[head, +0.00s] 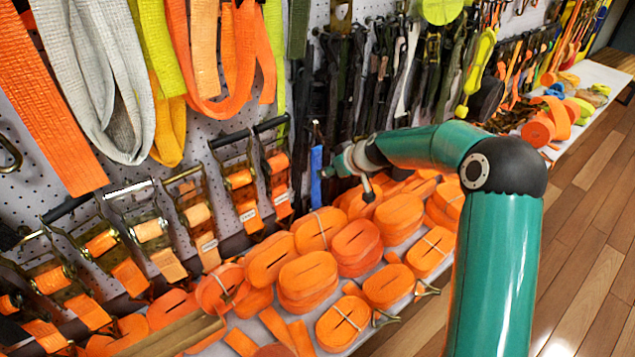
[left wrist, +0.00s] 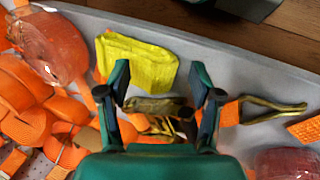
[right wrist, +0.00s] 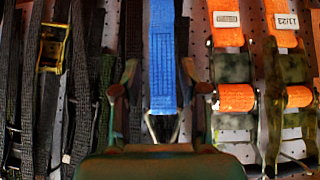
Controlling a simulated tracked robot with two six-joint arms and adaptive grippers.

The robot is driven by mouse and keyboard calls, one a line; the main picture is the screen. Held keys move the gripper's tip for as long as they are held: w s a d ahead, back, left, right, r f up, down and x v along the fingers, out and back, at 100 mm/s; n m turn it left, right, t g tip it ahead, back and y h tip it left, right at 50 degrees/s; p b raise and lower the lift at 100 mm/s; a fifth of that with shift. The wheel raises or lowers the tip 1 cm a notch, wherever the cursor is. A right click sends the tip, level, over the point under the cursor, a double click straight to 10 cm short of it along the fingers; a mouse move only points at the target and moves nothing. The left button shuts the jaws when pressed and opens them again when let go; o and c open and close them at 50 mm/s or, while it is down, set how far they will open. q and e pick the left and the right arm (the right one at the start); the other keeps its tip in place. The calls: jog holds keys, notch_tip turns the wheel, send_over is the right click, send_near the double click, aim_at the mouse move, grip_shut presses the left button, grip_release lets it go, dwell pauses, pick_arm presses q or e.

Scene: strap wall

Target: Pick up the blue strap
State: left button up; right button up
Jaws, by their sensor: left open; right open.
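The blue strap (head: 316,175) hangs upright on the perforated wall, just right of the orange ratchet straps. My right gripper (head: 345,175) is close beside it in the head view. My left gripper (left wrist: 161,82) is open in the left wrist view, over a shelf, and is out of the head view.
Orange ratchet straps (head: 240,180) hang left of the blue strap, and dark straps (head: 345,75) hang behind and right. Orange rolled straps (head: 308,275) cover the shelf below. A yellow folded strap (left wrist: 138,62) lies near my left fingers. Wooden floor (head: 585,220) is open at right.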

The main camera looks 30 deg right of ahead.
aim_at(314, 177)
jog(key=x, duration=0.6)
jog(key=shift+w+a, duration=0.15)
jog(key=shift+w, duration=0.15)
jog(key=shift+f, duration=0.15)
jog(key=shift+c, duration=0.4)
grip_shut()
